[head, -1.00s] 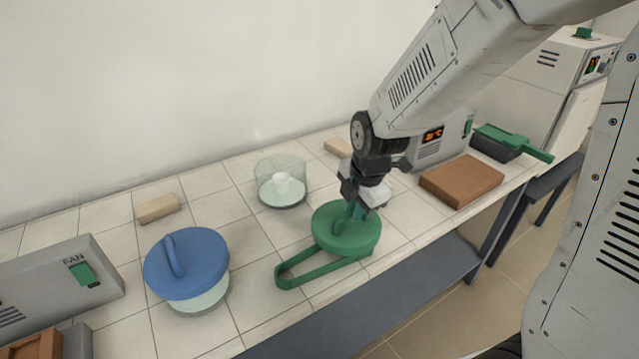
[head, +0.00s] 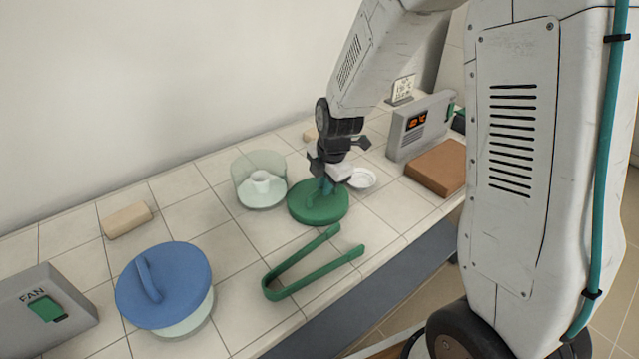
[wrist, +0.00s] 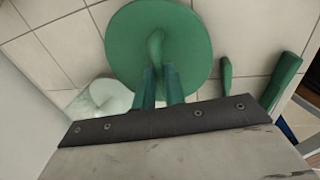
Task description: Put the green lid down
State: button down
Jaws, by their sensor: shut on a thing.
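The round green lid (head: 318,210) is held level by the knob on its top, low over the white tiled counter. I cannot tell whether its underside touches the tiles. My gripper (head: 327,183) is above it, shut on the knob. In the wrist view, the two green fingers of my gripper (wrist: 158,75) reach the knob on the lid (wrist: 125,40). The open glass jar (head: 240,170) with a white crucible (head: 261,182) in it stands just left of the lid. The lid is beside the jar, not over it.
Green tongs (head: 285,292) lie in front of the lid. A blue-lidded jar (head: 165,285) stands at left, a small white dish (head: 363,179) right of the lid. A brown block (head: 437,168) and grey controller (head: 420,125) are further right. Tiles between the blue-lidded jar and the tongs are clear.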

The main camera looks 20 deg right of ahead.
jog(key=shift+d, duration=0.15)
jog(key=c, duration=1.5)
grip_release()
jog(key=shift+f, duration=0.1)
jog(key=shift+o, duration=0.2)
notch_tip(320, 180, up, 11)
jog(key=s, duration=0.2)
jog(key=s+r+m, duration=0.3)
jog(key=s+m, duration=0.4)
jog(key=s, duration=0.2)
jog(key=s+d+r+m, duration=0.1)
jog(key=s+r+m, duration=0.3)
jog(key=s+m, duration=0.3)
jog(key=s+d+r+m+g, duration=0.1)
jog(key=s+r+m, duration=0.2)
jog(key=s+m, duration=0.4)
jog(key=s, duration=0.3)
jog(key=shift+s+r+h, duration=0.25)
jog(key=shift+s+h, duration=0.05)
